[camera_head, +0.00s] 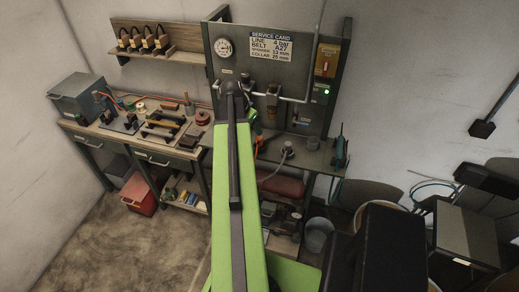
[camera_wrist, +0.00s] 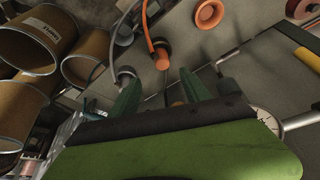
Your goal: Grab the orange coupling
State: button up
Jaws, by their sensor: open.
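An orange coupling (camera_wrist: 161,56) sits at the end of a hose in the wrist view, just beyond the gap between my fingertips. A small orange piece (camera_head: 257,147) shows beside my arm in the head view; I cannot tell if it is the same part. My gripper (camera_wrist: 158,78) has its two dark green fingers spread, with nothing between them. The coupling looks apart from both fingers. An orange flared ring (camera_wrist: 209,14) lies farther off at the top of the wrist view. My arm hides part of the bench in the head view.
A grey hose end (camera_wrist: 125,72) stands beside the left finger. A panel with a service card (camera_head: 271,45) rises behind the bench, with a gauge (camera_head: 224,47) and pipes. A tool bench (camera_head: 140,128) is at left. A bucket (camera_head: 318,235) stands on the floor at right.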

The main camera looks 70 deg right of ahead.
aim_at(259, 138)
jog(key=b+x, duration=0.5)
jog(key=x, duration=0.2)
jog(key=shift+w, duration=0.15)
jog(key=shift+d+f, duration=0.15)
jog(key=shift+f, duration=0.1)
jog(key=b+x, duration=0.5)
jog(key=shift+d+f, duration=0.1)
jog(key=shift+f, duration=0.1)
jog(key=shift+r, duration=0.2)
grip_shut()
